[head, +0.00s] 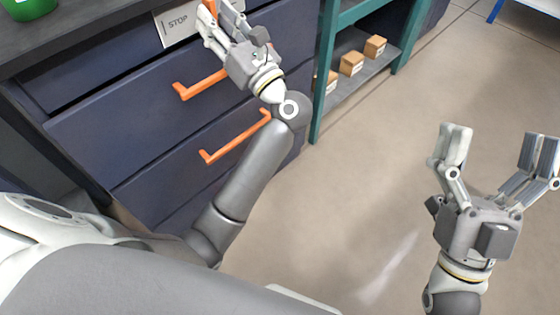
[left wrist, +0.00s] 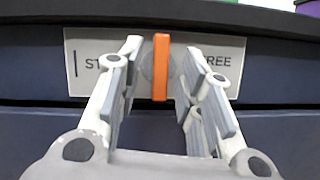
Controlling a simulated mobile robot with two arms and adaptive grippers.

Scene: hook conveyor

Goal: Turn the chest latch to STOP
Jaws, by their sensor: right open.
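The chest latch is an orange bar (left wrist: 160,67) standing upright on a round grey base, between STOP on the left and FREE on the right of a pale label plate (left wrist: 85,75). In the head view a bit of the latch (head: 211,6) shows behind my left gripper (head: 222,20), with the STOP end of the plate (head: 176,24) beside it. In the left wrist view my left gripper (left wrist: 164,50) is open, its fingers on both sides of the latch with visible gaps. Whether the tips reach past its front I cannot tell. My right gripper (head: 497,140) is open and empty over the floor.
The dark blue chest (head: 100,130) has orange drawer handles (head: 235,138) below the latch. A green thing (head: 28,8) stands on its dark top. A teal shelf (head: 322,80) with several small boxes (head: 351,63) is to the right. The floor (head: 350,190) around my right gripper is clear.

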